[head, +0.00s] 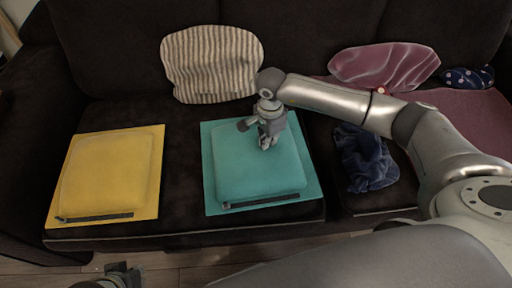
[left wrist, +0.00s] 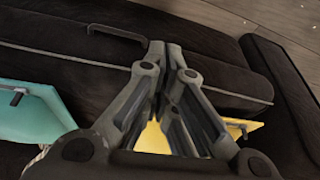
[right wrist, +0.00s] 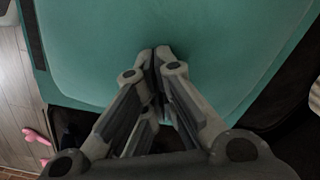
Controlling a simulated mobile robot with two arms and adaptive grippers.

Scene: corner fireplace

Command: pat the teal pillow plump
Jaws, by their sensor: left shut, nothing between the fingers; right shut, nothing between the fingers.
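The teal pillow (head: 255,178) lies flat on the dark sofa seat, with a dark strip along its front edge. My right gripper (head: 267,143) is shut and empty, pointing down over the pillow's upper right part. In the right wrist view its fingertips (right wrist: 160,52) are at the teal surface (right wrist: 90,60); I cannot tell whether they touch. My left gripper (head: 118,275) shows at the bottom edge of the head view, away from the pillow. In the left wrist view it is shut and empty (left wrist: 166,48), with part of the teal pillow (left wrist: 35,118) at the left.
A yellow pillow (head: 112,175) lies left of the teal one. A striped cushion (head: 212,62) leans on the backrest. A dark blue cloth (head: 365,160) lies to the right. A mauve cushion (head: 385,66) and a dotted dark item (head: 468,77) are at the far right.

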